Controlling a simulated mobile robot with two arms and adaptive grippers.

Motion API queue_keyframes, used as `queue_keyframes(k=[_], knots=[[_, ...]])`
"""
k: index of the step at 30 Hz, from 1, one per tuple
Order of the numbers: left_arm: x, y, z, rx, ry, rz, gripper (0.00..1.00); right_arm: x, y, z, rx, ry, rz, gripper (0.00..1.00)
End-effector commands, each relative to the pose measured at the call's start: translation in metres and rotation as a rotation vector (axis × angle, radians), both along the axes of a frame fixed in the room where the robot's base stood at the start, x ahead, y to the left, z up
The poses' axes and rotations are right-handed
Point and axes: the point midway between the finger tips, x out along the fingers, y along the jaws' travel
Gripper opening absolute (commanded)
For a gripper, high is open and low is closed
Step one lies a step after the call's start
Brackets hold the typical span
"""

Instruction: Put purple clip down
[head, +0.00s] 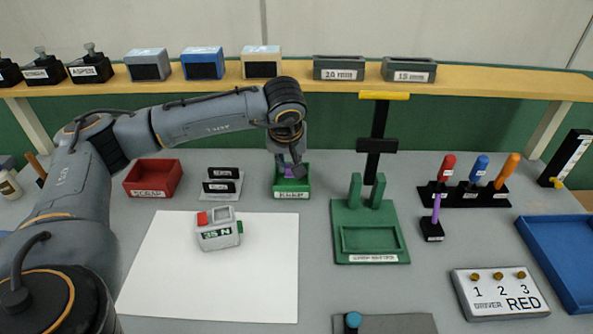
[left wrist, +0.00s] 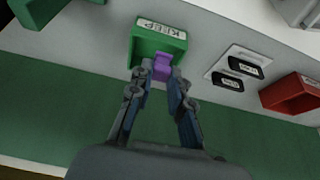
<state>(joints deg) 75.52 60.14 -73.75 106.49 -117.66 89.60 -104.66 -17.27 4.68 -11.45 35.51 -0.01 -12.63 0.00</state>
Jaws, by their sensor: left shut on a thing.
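The purple clip (left wrist: 162,68) is between the fingertips of my left gripper (left wrist: 158,78), which is shut on it. The clip is at the open side of the green KEEP tray (left wrist: 160,33); I cannot tell whether it touches the tray floor. In the head view my left gripper (head: 290,170) reaches down over the green tray (head: 292,193), and a bit of the purple clip (head: 288,172) shows under the fingers. My right gripper is not in view.
A red tray (head: 153,180) and a rack with two black labelled pieces (head: 222,184) stand left of the green tray. A green fixture (head: 368,225) stands to its right. A white sheet (head: 210,275) with a grey device (head: 218,232) lies in front. A shelf (head: 300,88) runs behind.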

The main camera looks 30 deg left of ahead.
Motion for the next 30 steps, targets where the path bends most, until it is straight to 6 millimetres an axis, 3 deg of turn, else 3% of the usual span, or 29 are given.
queue_keyframes(k=[3, 9, 12, 24, 30], knots=[[0.024, 0.014, -0.013, 0.000, 0.005, 0.003, 0.06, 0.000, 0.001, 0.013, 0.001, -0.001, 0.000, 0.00], [0.049, 0.027, -0.050, 0.001, 0.004, 0.001, 0.06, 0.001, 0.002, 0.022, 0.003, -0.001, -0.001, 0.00], [0.056, 0.030, -0.059, 0.000, 0.002, -0.001, 0.06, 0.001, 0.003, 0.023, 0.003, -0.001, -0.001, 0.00], [0.063, 0.035, -0.098, 0.001, 0.002, -0.001, 0.06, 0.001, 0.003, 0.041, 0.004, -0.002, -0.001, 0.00], [0.063, 0.034, -0.100, 0.000, 0.000, -0.001, 0.06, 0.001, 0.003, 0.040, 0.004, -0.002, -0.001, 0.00]])
